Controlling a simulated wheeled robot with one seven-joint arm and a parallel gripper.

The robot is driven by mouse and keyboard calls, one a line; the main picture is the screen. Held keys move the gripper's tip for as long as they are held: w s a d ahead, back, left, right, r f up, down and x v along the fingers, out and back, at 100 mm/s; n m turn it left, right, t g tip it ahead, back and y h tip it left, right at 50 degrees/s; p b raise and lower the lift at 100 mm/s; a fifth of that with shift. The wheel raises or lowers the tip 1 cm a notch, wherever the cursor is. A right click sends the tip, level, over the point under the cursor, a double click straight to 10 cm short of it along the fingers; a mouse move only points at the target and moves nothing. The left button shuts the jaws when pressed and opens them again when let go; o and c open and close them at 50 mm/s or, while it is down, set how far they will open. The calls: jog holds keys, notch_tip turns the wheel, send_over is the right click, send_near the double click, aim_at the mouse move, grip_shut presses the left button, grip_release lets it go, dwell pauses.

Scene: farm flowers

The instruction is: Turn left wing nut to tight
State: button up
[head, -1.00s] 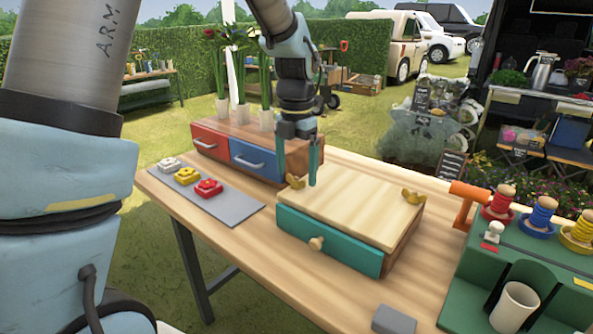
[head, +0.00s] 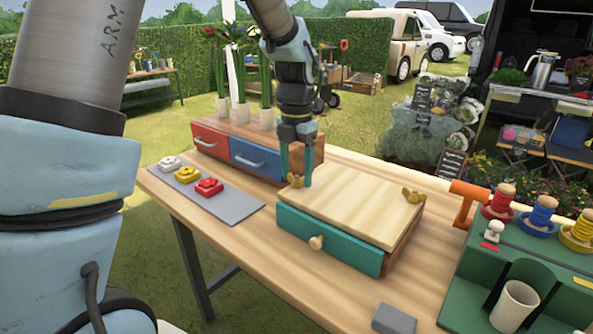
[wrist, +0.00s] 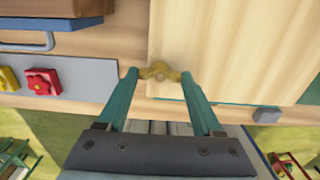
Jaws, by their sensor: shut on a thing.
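The left wing nut (wrist: 160,72) is brass and sits at the left corner of the light wooden box top (head: 350,204). In the wrist view my gripper (wrist: 159,74) is shut on its two wings, one teal finger at each end. The right wing nut (head: 412,195) is brass and stands free at the box top's right corner. How tight the left nut is cannot be told.
The box has a teal drawer front (head: 328,240) with a round wooden knob. A cabinet with red and blue drawers (head: 257,161) stands close behind my gripper. A grey mat (head: 232,205) with flower pieces lies to the left. A green stand (head: 455,290) is at the right.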

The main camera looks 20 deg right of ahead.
jog(key=c, duration=0.3)
jog(key=shift+m, duration=0.3)
